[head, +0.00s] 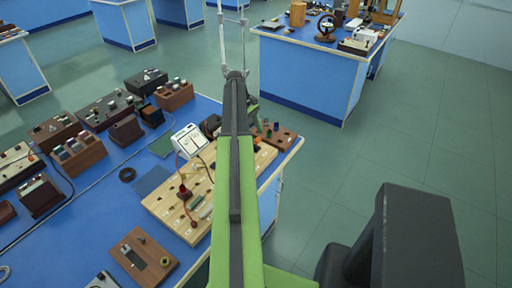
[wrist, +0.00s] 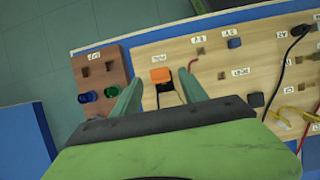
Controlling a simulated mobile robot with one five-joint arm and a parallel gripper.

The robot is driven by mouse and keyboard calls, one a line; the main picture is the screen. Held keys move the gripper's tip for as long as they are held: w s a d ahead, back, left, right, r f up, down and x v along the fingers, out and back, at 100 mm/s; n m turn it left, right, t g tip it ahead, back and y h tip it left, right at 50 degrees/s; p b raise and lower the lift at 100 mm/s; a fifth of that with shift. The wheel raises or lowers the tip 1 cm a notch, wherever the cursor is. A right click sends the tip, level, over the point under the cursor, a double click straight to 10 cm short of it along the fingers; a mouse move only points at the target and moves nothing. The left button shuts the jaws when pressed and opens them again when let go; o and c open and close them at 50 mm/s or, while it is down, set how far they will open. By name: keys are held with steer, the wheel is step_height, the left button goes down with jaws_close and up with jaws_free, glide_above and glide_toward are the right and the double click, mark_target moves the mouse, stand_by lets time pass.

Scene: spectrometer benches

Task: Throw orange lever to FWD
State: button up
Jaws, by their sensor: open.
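The orange lever (wrist: 160,75) shows in the wrist view as a small orange block over a dark slot, on a pale wooden board (wrist: 215,55). A small white label sits beside it, too blurred to read. My gripper (wrist: 161,79) is open, with one green finger on each side of the lever. I cannot tell whether either finger touches it. In the head view the lever does not show, and my arm covers part of the board (head: 160,203).
A brown block (wrist: 114,63) with a green and a blue knob stands close left of the fingers. A black plug with a cable (wrist: 299,31) and yellow wires (wrist: 288,113) lie to the right. In the head view, several component boxes crowd the blue bench (head: 85,215).

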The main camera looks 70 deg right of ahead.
mark_target(259, 140)
steer(key=b+x, duration=0.1)
steer(key=x, duration=0.1)
steer(key=shift+s+f, duration=0.1)
steer(key=shift+f, duration=0.2)
steer(key=shift+r, duration=0.1)
jaws_close()
steer(key=shift+s+a+r+t+p, duration=0.1)
steer(key=shift+s+a+t+p, duration=0.2)
steer(key=shift+s+t+p, duration=0.25)
steer(key=shift+d+t+h, duration=0.1)
steer(key=shift+t+h, duration=0.2)
steer(key=shift+t, duration=0.05)
jaws_free()
